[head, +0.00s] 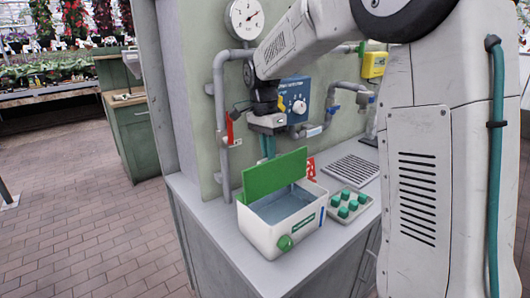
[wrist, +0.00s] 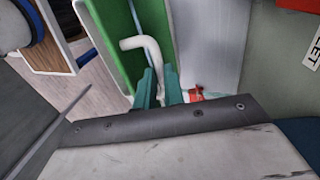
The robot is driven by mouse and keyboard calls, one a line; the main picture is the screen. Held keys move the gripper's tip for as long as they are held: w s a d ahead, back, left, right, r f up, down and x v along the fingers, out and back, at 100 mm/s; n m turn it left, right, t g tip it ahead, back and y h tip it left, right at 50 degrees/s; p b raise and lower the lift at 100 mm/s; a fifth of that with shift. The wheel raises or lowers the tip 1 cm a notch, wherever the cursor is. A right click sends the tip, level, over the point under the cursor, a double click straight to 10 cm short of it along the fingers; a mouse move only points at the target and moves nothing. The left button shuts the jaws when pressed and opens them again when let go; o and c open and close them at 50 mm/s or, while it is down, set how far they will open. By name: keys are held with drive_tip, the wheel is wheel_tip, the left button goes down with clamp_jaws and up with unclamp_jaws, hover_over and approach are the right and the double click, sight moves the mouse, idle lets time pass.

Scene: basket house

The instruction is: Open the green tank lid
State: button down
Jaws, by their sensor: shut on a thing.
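The white tank (head: 262,238) stands on the grey counter with its top open and grey-blue inside. Its green lid (head: 274,174) is raised steeply along the tank's back left side. In the wrist view the green lid (wrist: 118,38) carries a white bent handle (wrist: 143,44). My gripper (head: 268,153) is behind the lid's upper edge, its tips partly hidden by the lid. In the wrist view my gripper's teal fingers (wrist: 160,80) are shut on the handle's lower end; the exact contact is hard to see.
A tray of green-topped pots (head: 348,204) sits right of the tank, with a grey drain grate (head: 350,169) behind it. Grey pipes (head: 221,110), a gauge (head: 244,18) and a blue control box (head: 295,99) are on the wall. The counter's front left part (head: 213,222) is clear.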

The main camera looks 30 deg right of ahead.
drive_tip(key=c, duration=1.5)
unclamp_jaws()
wheel_tip(320, 180, up, 8)
drive_tip(key=w, duration=0.1)
drive_tip(key=shift+a+f, duration=0.15)
drive_tip(key=shift+c, duration=0.3)
